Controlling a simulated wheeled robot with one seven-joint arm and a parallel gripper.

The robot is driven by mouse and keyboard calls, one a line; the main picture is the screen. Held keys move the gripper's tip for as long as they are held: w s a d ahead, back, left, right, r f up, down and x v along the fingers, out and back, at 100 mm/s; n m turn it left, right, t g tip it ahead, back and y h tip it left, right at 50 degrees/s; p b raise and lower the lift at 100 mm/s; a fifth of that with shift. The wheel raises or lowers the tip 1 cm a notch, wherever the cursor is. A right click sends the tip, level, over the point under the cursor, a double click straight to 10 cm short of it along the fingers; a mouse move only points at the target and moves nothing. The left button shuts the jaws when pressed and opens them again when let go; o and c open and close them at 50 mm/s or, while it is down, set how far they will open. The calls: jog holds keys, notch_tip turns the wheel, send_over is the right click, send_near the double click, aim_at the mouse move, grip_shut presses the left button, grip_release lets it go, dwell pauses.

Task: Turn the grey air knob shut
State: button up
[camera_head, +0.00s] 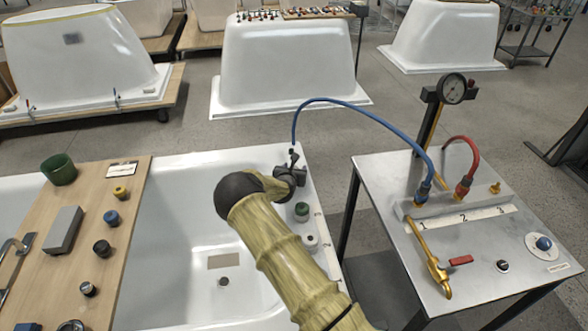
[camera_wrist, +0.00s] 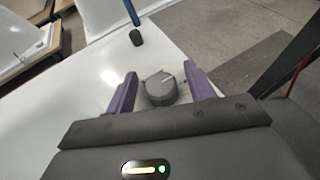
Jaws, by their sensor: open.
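The grey air knob (camera_wrist: 160,89) shows in the wrist view as a round dial with a pale pointer mark, on the white tub rim (camera_wrist: 95,85). My gripper (camera_wrist: 160,76) is open, with one purple finger on each side of the knob. A small gap shows between the knob and the fingers; I cannot tell whether either touches. In the head view my gripper (camera_head: 292,172) is over the tub's back right corner, and it hides the knob there.
A blue hose (camera_head: 345,101) runs from a fitting by my gripper to the steel table (camera_head: 385,180) at right. Its dark end (camera_wrist: 136,38) stands just beyond the knob. A green-topped knob (camera_head: 301,209) and a white-ringed one (camera_head: 311,242) sit nearer on the rim. A wooden board (camera_head: 80,235) spans the tub.

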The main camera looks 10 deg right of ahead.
jog(key=c, duration=1)
jog(key=shift+n+t+y, duration=0.4)
jog(key=shift+n+y, duration=0.5)
jog(key=shift+y, duration=0.1)
jog(key=shift+n+y+b, duration=0.35)
jog(key=shift+n+y, duration=0.95)
jog(key=shift+y, duration=0.2)
jog(key=n+y+b, duration=0.2)
jog(key=n+y, duration=0.2)
jog(key=y, duration=0.1)
jog(key=shift+d+f+n+g+y+b, duration=0.1)
jog(key=shift+n+g+y+b, duration=0.2)
jog(key=shift+n+g+b, duration=0.1)
jog(key=n+g+y+b, duration=0.3)
jog(key=n+y+b, duration=0.2)
jog(key=shift+g, duration=0.4)
jog(key=n+g+y+b, duration=0.1)
jog(key=n+g+b, duration=0.1)
jog(key=n+b, duration=0.1)
jog(key=shift+y, duration=0.3)
jog(key=shift+g, duration=0.4)
jog(key=shift+r+n+g+b, duration=0.3)
jog(key=shift+n+g+b, duration=0.1)
jog(key=shift+n+b, duration=0.15)
